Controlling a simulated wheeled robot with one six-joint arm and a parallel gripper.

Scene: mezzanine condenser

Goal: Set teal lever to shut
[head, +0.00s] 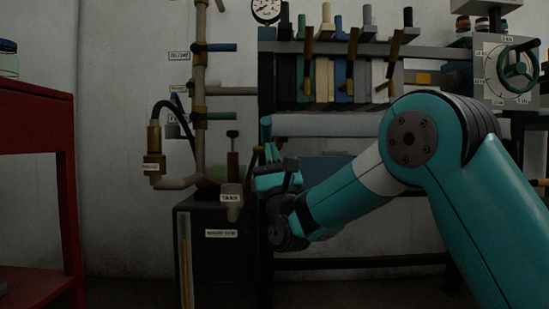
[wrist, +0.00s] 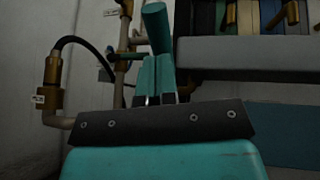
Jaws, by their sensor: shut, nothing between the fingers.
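A teal lever handle (head: 266,129), a short round bar, stands roughly upright just above my gripper in the head view. In the wrist view the teal lever (wrist: 157,28) tilts slightly left, its lower end right at my fingertips. My gripper (head: 270,155) is shut with nothing held; its two teal fingers lie side by side in the wrist view (wrist: 157,62). I cannot tell whether the fingertips touch the lever. The lever's pivot and any label are hidden behind my gripper.
A vertical pipe (head: 200,70) with blue and green side handles stands left of my gripper. A black cabinet (head: 222,260) is below it. A rack with several upright levers (head: 330,85) is behind, a green handwheel (head: 518,64) at right. A red shelf (head: 35,120) is at far left.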

